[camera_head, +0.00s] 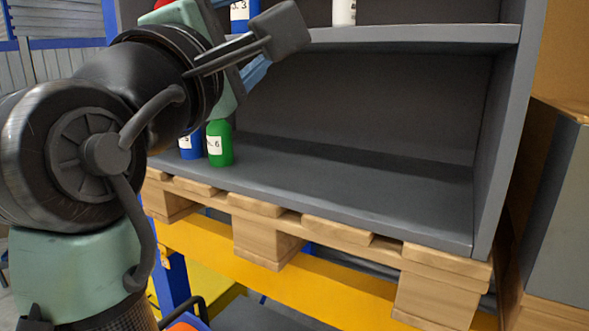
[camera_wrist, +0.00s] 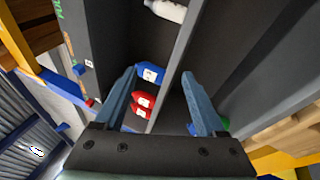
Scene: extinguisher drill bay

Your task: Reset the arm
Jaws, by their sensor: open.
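My gripper (camera_wrist: 158,73) is open, with its two blue fingers apart and nothing held between them. In the head view my arm reaches up at the left, and only a blue part of the gripper (camera_head: 256,72) shows behind my wrist. The gripper is in front of the left part of a grey shelf unit (camera_head: 420,40). In the wrist view the edge of a shelf board (camera_wrist: 177,65) runs through the gap between the fingers. Whether the fingers touch it I cannot tell.
A green bottle (camera_head: 219,145) and a blue bottle (camera_head: 189,147) stand on the lower shelf, below my wrist. A white bottle (camera_head: 344,12) stands on the upper shelf. Red bottles (camera_wrist: 143,101) show between the fingers. The lower shelf's right side is empty. Cardboard boxes (camera_head: 555,160) stand right.

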